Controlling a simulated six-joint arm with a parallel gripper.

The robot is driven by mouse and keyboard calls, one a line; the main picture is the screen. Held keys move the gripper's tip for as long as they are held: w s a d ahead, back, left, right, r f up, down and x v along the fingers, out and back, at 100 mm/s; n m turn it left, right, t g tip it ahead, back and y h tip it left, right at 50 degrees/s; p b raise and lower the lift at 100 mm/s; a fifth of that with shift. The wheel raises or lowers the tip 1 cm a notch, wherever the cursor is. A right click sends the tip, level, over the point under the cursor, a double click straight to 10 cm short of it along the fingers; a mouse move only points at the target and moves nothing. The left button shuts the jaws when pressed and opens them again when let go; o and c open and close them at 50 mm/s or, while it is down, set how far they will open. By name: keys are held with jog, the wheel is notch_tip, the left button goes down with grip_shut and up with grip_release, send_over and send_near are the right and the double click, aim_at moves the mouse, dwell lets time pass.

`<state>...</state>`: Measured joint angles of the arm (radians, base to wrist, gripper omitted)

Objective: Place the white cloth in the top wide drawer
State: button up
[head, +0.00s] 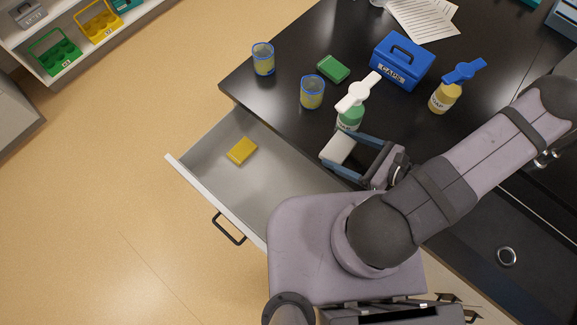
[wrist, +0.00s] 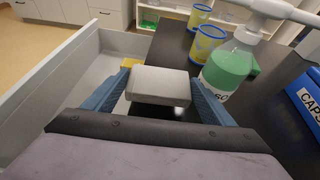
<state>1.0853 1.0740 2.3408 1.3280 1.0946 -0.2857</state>
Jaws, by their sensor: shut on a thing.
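My gripper (head: 352,154) is shut on a white cloth (head: 338,148), a small folded block. In the wrist view the cloth (wrist: 160,85) sits between the two blue fingers. In the head view it is near the counter's front edge, beside the open drawer. The wide drawer (head: 222,172) is pulled out, grey inside with a white front and a dark handle. A yellow cloth or sponge (head: 242,151) lies in it. My arm covers the drawer's right part.
A green-filled soap bottle (head: 350,118) with a white pump stands close beside the cloth. Two yellow-and-blue cups (head: 312,92), a green sponge (head: 333,68), a blue CAPS box (head: 402,60) and a yellow soap bottle (head: 445,97) stand on the dark counter (head: 290,35). The drawer's middle is clear.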

jog(key=s+a+f+p, duration=0.2)
jog(key=a+f, duration=0.1)
jog(key=a, duration=0.4)
jog(key=s+a+f+p, duration=0.2)
jog(key=a+f+p, duration=0.1)
jog(key=a, duration=0.3)
jog(key=shift+s+a+f+m+t+h, duration=0.2)
jog(key=shift+a+f+m+t+h, duration=0.1)
jog(key=shift+a+f+m+t, duration=0.1)
jog(key=shift+d, duration=0.1)
jog(key=shift+f+b, duration=3.4)
jog(key=shift+f, duration=0.65)
jog(key=shift+f, duration=0.4)
jog(key=shift+f+b, duration=0.2)
jog(key=shift+b, duration=0.2)
